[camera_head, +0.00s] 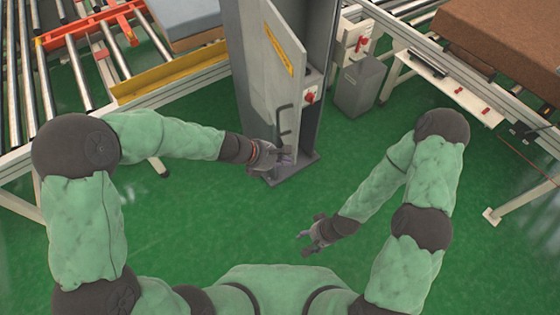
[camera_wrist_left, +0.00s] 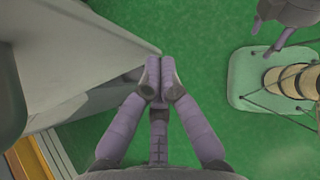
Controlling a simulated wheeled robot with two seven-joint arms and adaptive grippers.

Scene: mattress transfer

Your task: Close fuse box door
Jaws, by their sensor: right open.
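The tall grey fuse box (camera_head: 241,70) stands upright on the floor, and its dark inside shows on the right. Its grey door (camera_head: 270,95), with a yellow label and a dark handle (camera_head: 283,121), stands partly open. My left gripper (camera_head: 284,155) is low at the door's bottom part, by its edge. In the left wrist view its fingertips (camera_wrist_left: 160,78) are together with nothing seen between them, close to the grey door (camera_wrist_left: 95,50); I cannot tell whether they touch it. My right gripper (camera_head: 303,243) is open and empty over the floor, apart from the box.
A grey bin (camera_head: 359,87) stands right of the fuse box. Roller conveyors with a yellow rail (camera_head: 170,73) lie to the left, and another conveyor frame (camera_head: 440,75) carries a brown mattress (camera_head: 505,40) at right. The green floor (camera_head: 225,215) in front is clear.

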